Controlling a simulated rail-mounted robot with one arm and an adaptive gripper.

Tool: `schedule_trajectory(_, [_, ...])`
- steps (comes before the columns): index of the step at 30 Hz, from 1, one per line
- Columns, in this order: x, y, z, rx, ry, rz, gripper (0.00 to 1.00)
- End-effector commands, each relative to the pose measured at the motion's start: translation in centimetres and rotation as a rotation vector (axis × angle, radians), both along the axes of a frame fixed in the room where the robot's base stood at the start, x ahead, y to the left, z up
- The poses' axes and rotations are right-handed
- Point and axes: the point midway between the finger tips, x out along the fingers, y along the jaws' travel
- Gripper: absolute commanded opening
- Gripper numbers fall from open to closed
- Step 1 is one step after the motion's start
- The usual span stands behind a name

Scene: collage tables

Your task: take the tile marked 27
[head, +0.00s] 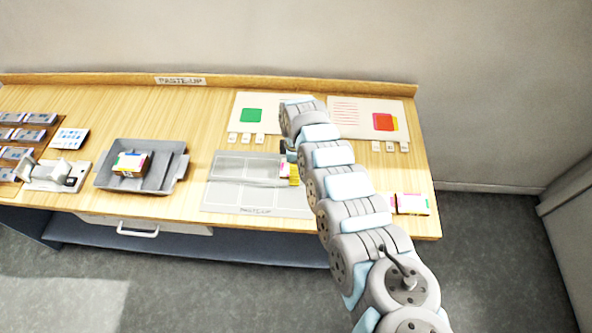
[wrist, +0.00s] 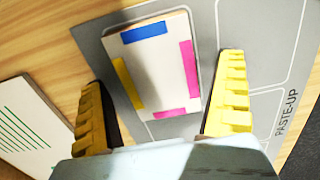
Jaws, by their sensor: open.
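A white tile (wrist: 160,68) with blue, yellow and magenta strips along its edges lies on the grey paste-up mat (wrist: 268,30) in the wrist view. No number can be read on it. My gripper (wrist: 162,75) is open, with one yellow ridged finger on each side of the tile and gaps between. In the head view my gripper (head: 292,172) is over the right part of the mat (head: 225,195), partly hidden by my arm. Another tile (head: 131,163) sits in the grey tray, and more tiles (head: 412,204) lie at the table's right end. Their marks are unreadable.
The grey tray (head: 182,168) stands left of the mat. A grey-white device (head: 48,175) and rows of small blocks (head: 35,135) are farther left. Two sheets, with a green square (head: 251,115) and a red square (head: 383,122), lie at the back. A striped card (wrist: 25,125) is near the left finger.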

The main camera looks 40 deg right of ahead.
Motion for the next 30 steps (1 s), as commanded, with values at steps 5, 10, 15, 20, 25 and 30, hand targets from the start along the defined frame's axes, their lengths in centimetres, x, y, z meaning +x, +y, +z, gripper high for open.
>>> schedule_trajectory(5, [0.0, -0.1, -0.5, -0.001, -0.001, -0.002, 1.00])
schedule_trajectory(10, [0.0, -0.1, -0.5, -0.001, -0.001, -0.001, 0.83])
schedule_trajectory(15, [0.0, -0.1, -0.5, -0.001, -0.001, -0.001, 0.37])
schedule_trajectory(20, [0.0, -0.1, -0.5, -0.001, -0.001, -0.001, 0.37])
schedule_trajectory(25, [0.0, -0.1, -0.1, -0.001, -0.002, -0.001, 0.37])
schedule_trajectory(30, [0.0, -0.2, 1.7, -0.002, -0.003, -0.001, 0.37])
